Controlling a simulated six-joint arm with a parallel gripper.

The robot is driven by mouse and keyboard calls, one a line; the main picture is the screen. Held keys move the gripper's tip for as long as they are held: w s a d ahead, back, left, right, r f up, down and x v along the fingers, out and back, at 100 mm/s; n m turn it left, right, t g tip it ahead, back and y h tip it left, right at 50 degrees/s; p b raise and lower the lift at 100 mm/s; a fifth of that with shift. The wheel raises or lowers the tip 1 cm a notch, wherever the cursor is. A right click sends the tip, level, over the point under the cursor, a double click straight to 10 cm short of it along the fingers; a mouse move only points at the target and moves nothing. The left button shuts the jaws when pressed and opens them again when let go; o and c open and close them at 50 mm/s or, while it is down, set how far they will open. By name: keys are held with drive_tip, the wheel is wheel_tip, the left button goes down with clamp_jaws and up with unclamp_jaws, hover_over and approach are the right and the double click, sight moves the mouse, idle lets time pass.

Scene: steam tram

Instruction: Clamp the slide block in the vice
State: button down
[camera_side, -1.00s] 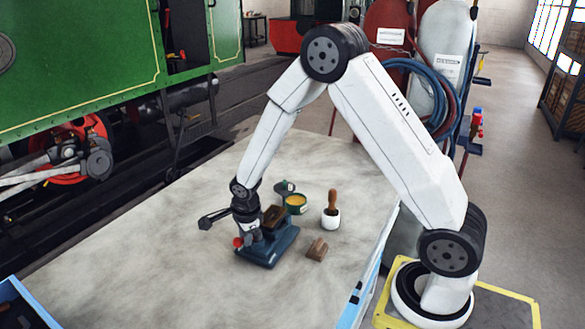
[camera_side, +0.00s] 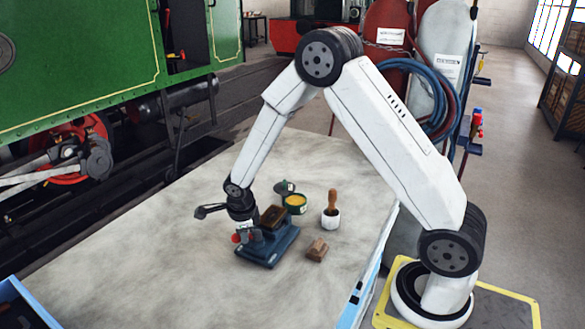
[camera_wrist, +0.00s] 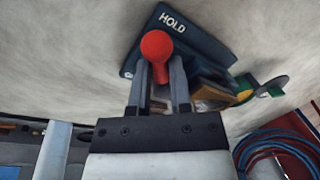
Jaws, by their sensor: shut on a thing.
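The blue vice (camera_side: 268,248) stands on the bench, with a brown block (camera_side: 273,215), seemingly the slide block, at its top; whether the jaws press on it I cannot tell. In the wrist view the vice (camera_wrist: 205,50) shows the word HOLD, and a brassy-brown piece (camera_wrist: 213,97) is partly hidden behind a finger. A red knob (camera_wrist: 156,45) on the vice's handle stands between the fingers of my gripper (camera_wrist: 160,78). My gripper (camera_side: 243,232) is shut on this handle at the vice's left side in the side view.
A small brown block (camera_side: 317,249) lies right of the vice. Behind are an open green tin (camera_side: 295,204) with yellow contents and a white pot (camera_side: 331,219) with a wooden-handled tool. The bench's left part is clear. A blue tray (camera_side: 22,305) sits at the front left.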

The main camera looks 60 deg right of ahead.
drive_tip(key=c, duration=0.5)
unclamp_jaws()
drive_tip(key=shift+c, duration=0.2)
drive_tip(key=shift+r, duration=0.15)
wheel_tip(320, 180, up, 7)
drive_tip(key=s+a, duration=0.1)
drive_tip(key=shift+r, duration=0.2)
drive_tip(key=shift+s, duration=0.1)
drive_tip(key=s+a+r+n, duration=0.1)
drive_tip(key=s+a+n, duration=0.1)
drive_tip(key=s+n, duration=0.5)
drive_tip(key=s+a+r+n+t+y, duration=0.1)
drive_tip(key=s+n, duration=0.7)
drive_tip(key=n, duration=1.2)
drive_tip(key=shift+a+y, duration=0.3)
drive_tip(key=shift+a, duration=0.25)
